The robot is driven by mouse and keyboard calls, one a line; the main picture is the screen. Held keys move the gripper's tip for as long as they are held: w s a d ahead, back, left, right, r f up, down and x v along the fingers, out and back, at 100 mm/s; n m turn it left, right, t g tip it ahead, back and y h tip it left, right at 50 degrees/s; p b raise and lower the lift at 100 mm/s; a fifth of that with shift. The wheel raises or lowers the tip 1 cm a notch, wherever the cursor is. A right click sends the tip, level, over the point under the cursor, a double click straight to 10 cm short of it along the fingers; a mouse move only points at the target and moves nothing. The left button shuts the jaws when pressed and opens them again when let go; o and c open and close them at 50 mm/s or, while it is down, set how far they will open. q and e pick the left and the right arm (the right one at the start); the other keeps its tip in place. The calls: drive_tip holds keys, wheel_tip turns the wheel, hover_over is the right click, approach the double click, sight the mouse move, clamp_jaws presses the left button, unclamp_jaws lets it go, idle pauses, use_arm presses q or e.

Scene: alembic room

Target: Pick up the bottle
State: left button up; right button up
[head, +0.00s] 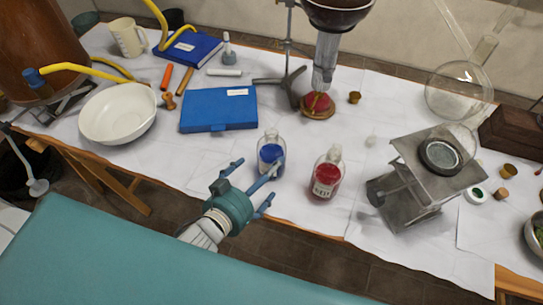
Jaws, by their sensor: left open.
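A clear glass bottle with blue contents (270,153) stands upright near the front edge of the white-covered table (330,225). A second clear bottle with red contents and a label (327,174) stands upright to its right. My left gripper (256,185) is open and empty in front of the blue bottle, at the table's front edge. One finger overlaps the lower part of the blue bottle in the picture; I cannot tell whether it touches. My right gripper is not in view.
A metal lab jack (420,180) stands right of the red bottle. A blue case (219,109) and a white bowl (118,113) lie at the left. A stand with a funnel (326,60) is behind.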

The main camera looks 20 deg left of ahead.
use_arm(q)
drive_tip(key=x, duration=0.2)
drive_tip(key=p+x, duration=0.1)
drive_tip(key=x, duration=0.5)
drive_tip(key=shift+w+a+f, duration=0.1)
drive_tip(key=shift+f, duration=0.2)
drive_tip(key=c, duration=1.7)
drive_tip(key=shift+r, duration=0.2)
drive_tip(key=shift+c, duration=0.3)
